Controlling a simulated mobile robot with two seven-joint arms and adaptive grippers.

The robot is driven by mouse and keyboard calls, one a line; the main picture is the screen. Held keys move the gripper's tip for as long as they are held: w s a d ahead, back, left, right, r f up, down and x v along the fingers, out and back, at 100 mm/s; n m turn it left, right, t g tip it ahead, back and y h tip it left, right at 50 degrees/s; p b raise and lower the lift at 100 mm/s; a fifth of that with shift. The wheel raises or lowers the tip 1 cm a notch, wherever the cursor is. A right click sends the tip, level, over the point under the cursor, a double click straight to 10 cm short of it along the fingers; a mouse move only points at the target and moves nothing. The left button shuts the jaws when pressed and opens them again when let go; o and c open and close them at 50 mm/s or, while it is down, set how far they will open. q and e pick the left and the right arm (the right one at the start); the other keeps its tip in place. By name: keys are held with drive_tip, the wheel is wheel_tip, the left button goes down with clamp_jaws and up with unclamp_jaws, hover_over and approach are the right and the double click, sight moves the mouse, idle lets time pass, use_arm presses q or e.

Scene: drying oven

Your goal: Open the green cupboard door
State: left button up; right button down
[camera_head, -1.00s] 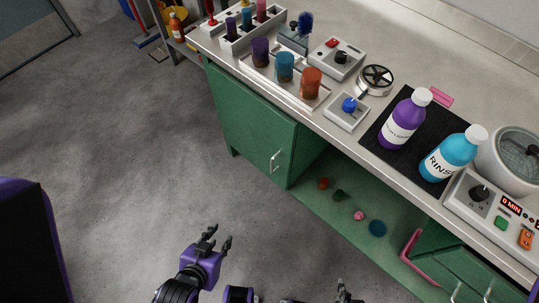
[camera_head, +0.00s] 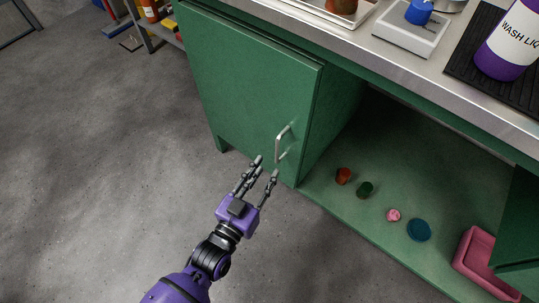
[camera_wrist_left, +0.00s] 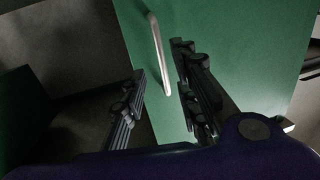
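The green cupboard door (camera_head: 235,90) is shut, with a silver bar handle (camera_head: 279,145) near its right edge. My left gripper (camera_head: 265,168) is open, with its fingertips just below and in front of the handle in the head view. In the left wrist view the handle (camera_wrist_left: 159,55) rises between and ahead of the spread fingers (camera_wrist_left: 160,85) against the green door (camera_wrist_left: 225,55). I cannot tell whether a finger touches the handle. My right gripper is out of view.
Right of the door is an open green shelf (camera_head: 380,190) with several small pots and a pink container (camera_head: 480,262). The steel worktop (camera_head: 330,35) overhangs above, with a purple bottle (camera_head: 512,45). Grey floor (camera_head: 110,170) lies clear at the left.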

sight(276, 151)
use_arm(q)
drive_tip(key=x, duration=0.2)
drive_tip(key=r+b+x, duration=0.1)
drive_tip(key=x, duration=0.4)
drive_tip(key=shift+w+d+r+b, duration=0.1)
drive_tip(key=shift+w+r+b, duration=0.25)
drive_tip(key=shift+r, duration=0.05)
clamp_jaws()
